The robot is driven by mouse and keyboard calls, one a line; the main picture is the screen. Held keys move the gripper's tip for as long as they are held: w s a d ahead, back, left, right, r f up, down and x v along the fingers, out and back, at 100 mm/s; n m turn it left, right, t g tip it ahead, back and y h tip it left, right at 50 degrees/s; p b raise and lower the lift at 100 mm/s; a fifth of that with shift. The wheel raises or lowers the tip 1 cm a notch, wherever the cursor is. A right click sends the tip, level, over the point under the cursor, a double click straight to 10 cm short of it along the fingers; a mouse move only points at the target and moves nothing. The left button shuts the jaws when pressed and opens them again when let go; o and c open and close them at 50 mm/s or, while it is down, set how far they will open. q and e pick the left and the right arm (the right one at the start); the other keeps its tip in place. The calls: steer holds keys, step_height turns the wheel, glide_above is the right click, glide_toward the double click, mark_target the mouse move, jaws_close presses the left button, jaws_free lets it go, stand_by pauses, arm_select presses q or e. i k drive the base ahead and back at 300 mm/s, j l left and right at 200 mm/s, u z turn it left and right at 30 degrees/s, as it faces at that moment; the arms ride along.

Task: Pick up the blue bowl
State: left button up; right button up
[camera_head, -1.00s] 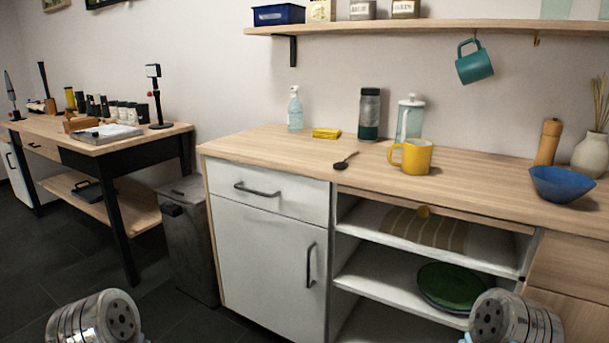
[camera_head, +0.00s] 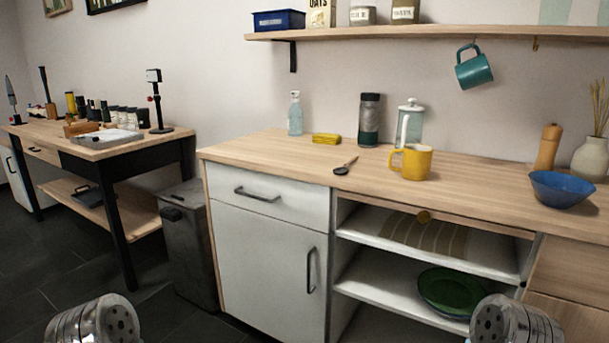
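The blue bowl (camera_head: 562,189) stands upright on the wooden counter (camera_head: 300,153) at the far right of the head view. It looks empty and nothing touches it. My two arms show only as rounded metal parts at the bottom left and bottom right edges. The fingers of both grippers are out of the picture. The arm part at the bottom right is well below and to the left of the bowl, in front of the cabinet.
On the counter are a yellow mug (camera_head: 411,162), a dark spoon (camera_head: 346,166), a yellow sponge (camera_head: 326,139), bottles and a glass press (camera_head: 409,126). A wooden mill (camera_head: 547,148) and a vase (camera_head: 591,157) stand behind the bowl. A teal mug (camera_head: 473,68) hangs under the shelf (camera_head: 400,32).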

mark_target(554, 189)
steer(key=z, duration=1.4)
